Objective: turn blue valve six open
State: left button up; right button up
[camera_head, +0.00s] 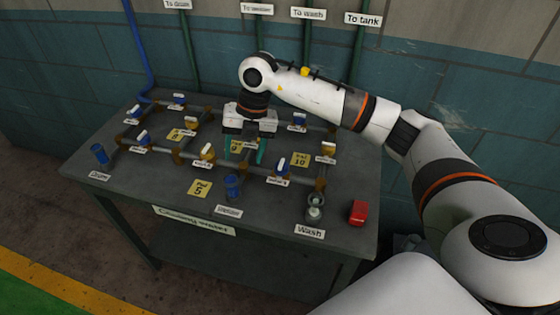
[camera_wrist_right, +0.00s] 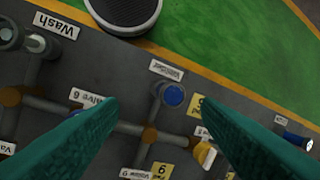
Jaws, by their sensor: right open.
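Valve six is a blue valve (camera_head: 282,168) with a white handle, on the pipework at the right front of the table in the head view. Its label (camera_head: 277,182) lies in front of it. In the wrist view I read "Valve 6" on a white label (camera_wrist_right: 90,97) beside the left finger; the valve itself appears hidden behind that finger. My right gripper (camera_head: 245,152) points down over the pipework, left of valve six. Its teal fingers are apart with nothing held between them. They also show in the wrist view (camera_wrist_right: 160,135). My left gripper is not in view.
Other blue and yellow valves, such as a yellow one (camera_head: 207,152), stand around the gripper. A blue cup-like port (camera_head: 232,187) is in front. A red block (camera_head: 358,212) sits at the table's right (camera_head: 345,245). A wall stands behind.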

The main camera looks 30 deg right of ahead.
aim_at(280, 163)
jog(key=d+r+m+h, duration=0.2)
jog(key=d+r+h, duration=0.15)
jog(key=d, duration=0.55)
jog(key=shift+g, duration=0.3)
jog(key=f+p, duration=0.1)
jog(key=f, duration=0.3)
jog(key=f+p, duration=0.1)
jog(key=f, duration=0.3)
jog(key=f+p, duration=0.1)
jog(key=f, duration=0.3)
jog(key=shift+s+d+f, duration=0.25)
jog(key=shift+s+d, duration=0.05)
jog(key=shift+c, duration=0.6)
jog(key=c, duration=0.9)
